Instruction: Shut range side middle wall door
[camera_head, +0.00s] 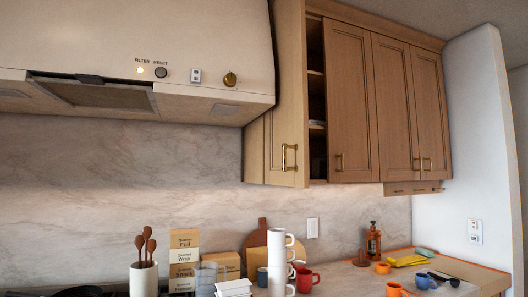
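The wooden wall cabinet door (290,80) right beside the range hood stands open, swung out toward me. Its brass handle (289,157) is near the lower end of the door. To its right, a dark gap shows the cabinet's inside with shelves (316,128). The neighbouring cabinet doors to the right (349,90) look shut. Neither of my grippers is in view.
The range hood (140,40) fills the upper left, close to the open door. Below, the counter holds stacked white mugs (277,262), a utensil crock (143,279), boxes (184,258), a bottle (373,240) and cups. The space before the door looks clear.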

